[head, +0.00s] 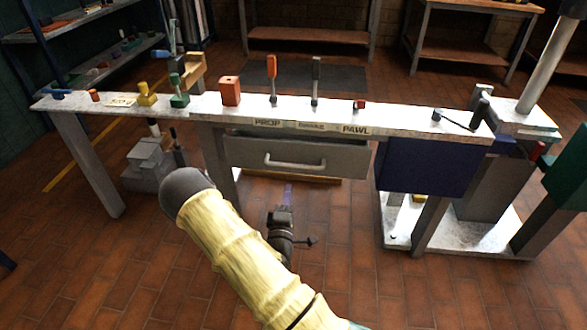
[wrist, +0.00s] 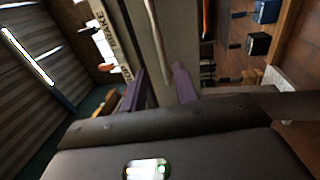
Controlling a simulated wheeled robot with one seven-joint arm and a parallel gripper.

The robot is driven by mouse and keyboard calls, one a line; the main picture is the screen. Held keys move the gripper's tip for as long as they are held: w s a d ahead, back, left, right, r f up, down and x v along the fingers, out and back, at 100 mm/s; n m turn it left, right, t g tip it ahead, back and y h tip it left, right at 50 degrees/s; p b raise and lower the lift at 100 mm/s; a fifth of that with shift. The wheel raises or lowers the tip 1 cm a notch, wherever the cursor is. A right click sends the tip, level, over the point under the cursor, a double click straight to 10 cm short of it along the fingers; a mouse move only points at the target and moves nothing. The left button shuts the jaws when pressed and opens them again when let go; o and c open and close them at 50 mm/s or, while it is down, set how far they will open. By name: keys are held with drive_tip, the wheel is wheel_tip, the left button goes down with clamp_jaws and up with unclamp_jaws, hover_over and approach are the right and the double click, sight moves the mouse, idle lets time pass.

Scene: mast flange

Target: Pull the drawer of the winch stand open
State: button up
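The winch stand is a long white-topped bench (head: 200,105) with a grey drawer (head: 335,158) under its middle. The drawer front carries a pale bar handle (head: 295,164). A dark gap shows above the front; I cannot tell whether the drawer is slightly out. My gripper (head: 287,195) is in front of and below the handle in the head view. In the wrist view my gripper (wrist: 160,82) has its two purple fingers apart, with nothing held. The handle (wrist: 155,40) runs up the picture ahead of the gap between them. Contact is not visible.
A label strip (head: 310,126) runs above the drawer. A red block (head: 230,91), upright levers (head: 271,78) and other small pieces stand on the bench top. A blue panel (head: 425,166) hangs right of the drawer. The brick floor (head: 345,260) in front is clear.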

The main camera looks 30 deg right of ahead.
sight(294, 166)
drive_tip(key=b+x, duration=0.2)
drive_tip(key=x, duration=0.9)
drive_tip(key=shift+w+d+b, duration=0.1)
drive_tip(key=shift+w+b, duration=0.1)
drive_tip(key=shift+b, duration=0.2)
clamp_jaws()
